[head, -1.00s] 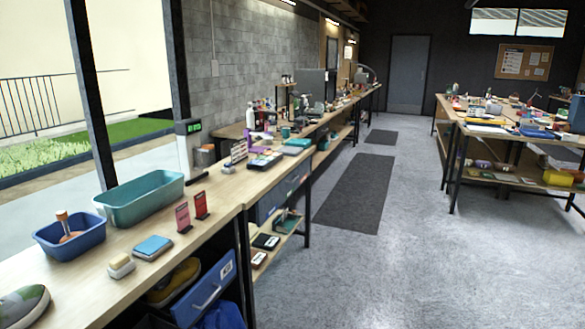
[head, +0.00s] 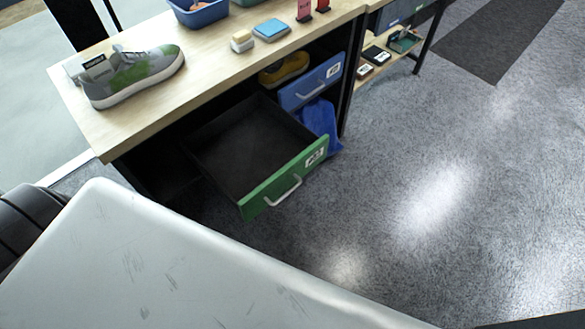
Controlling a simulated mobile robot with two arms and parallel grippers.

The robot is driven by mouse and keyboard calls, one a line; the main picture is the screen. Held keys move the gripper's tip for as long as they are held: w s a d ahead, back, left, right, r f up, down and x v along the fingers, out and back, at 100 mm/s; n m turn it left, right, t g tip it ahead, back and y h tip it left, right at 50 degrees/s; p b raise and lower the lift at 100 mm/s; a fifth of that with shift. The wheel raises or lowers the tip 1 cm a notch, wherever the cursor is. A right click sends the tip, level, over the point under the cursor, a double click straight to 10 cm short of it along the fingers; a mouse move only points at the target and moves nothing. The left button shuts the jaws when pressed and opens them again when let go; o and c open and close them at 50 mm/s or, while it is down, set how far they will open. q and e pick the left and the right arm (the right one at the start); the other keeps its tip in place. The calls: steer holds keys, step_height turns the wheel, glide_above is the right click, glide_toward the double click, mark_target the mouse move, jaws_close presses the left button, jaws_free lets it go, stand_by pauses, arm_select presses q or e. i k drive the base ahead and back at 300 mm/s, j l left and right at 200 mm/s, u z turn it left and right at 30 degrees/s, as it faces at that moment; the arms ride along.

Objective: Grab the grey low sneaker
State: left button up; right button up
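A grey low sneaker (head: 132,72) with a large green patch on its side and a white sole sits upright on the left end of the wooden workbench (head: 110,129). Its toe points right, and a small tag stands at its heel end. Neither gripper is in the head view.
A green-fronted drawer (head: 262,188) stands open and empty below the bench. A blue drawer (head: 310,83) above it holds a yellow shoe (head: 284,68). The floor at right is clear.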

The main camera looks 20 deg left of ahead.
mark_target(136, 72)
steer(key=u, duration=0.45)
steer(key=j+u, duration=0.1)
steer(key=u, duration=0.75)
steer(key=j+u, duration=0.1)
steer(key=u, duration=0.35)
steer(key=i+l, duration=0.05)
